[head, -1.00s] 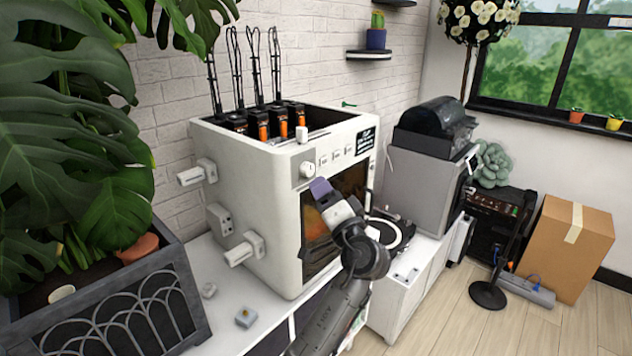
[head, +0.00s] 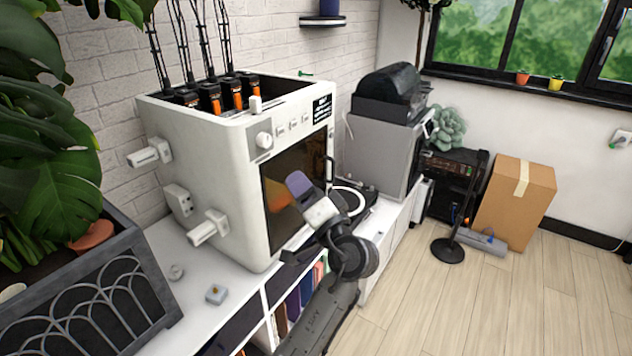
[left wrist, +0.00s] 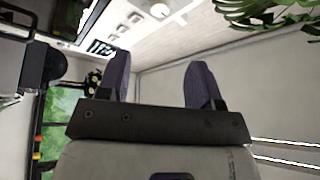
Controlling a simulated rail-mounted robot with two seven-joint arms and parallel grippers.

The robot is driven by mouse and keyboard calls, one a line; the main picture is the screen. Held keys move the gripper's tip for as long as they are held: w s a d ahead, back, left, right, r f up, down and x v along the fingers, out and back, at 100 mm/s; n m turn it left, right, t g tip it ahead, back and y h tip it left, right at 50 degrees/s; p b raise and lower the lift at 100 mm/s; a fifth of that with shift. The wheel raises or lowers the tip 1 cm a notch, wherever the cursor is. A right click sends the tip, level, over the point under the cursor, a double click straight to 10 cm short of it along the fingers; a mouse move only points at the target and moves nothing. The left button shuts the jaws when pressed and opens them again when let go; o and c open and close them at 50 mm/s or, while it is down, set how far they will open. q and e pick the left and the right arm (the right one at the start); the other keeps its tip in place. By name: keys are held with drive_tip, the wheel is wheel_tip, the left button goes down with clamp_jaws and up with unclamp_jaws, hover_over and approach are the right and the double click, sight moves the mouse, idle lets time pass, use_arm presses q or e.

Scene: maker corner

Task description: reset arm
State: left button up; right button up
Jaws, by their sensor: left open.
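My left gripper (head: 300,185) is in front of the dark window of a large white 3D printer (head: 205,190), near its right front side. In the left wrist view its two purple-grey fingers (left wrist: 160,85) are spread apart, with nothing between them. My left arm rises from the bottom of the head view. I cannot tell whether the gripper touches the printer; a gap seems to show. My right gripper is not in view.
The printer stands on a white shelf unit (head: 185,315) with books below. A grey planter (head: 95,300) stands left, and a turntable (head: 352,196) and grey machine (head: 380,155) lie beyond. A cardboard box (head: 515,205) and black stand (head: 447,250) are on the floor. Floor at right is clear.

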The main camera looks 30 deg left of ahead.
use_arm(q)
drive_tip(key=s+d+f+m+t+h, duration=0.1)
drive_tip(key=s+d+f+t+h, duration=0.2)
drive_tip(key=f+h, duration=0.45)
drive_tip(key=s+d+f+m+t+h, duration=0.1)
drive_tip(key=s+d+f+h, duration=0.25)
drive_tip(key=h, duration=0.65)
drive_tip(key=s+f+m+g+h, duration=0.15)
drive_tip(key=s+f+g, duration=0.75)
drive_tip(key=s+f, duration=2.2)
wheel_tip(320, 180, up, 37)
drive_tip(key=p, duration=3.5)
drive_tip(key=shift+s+d+h+p, duration=0.3)
drive_tip(key=shift+s+d, duration=0.05)
drive_tip(key=shift+d, duration=0.05)
drive_tip(key=shift+f, duration=0.15)
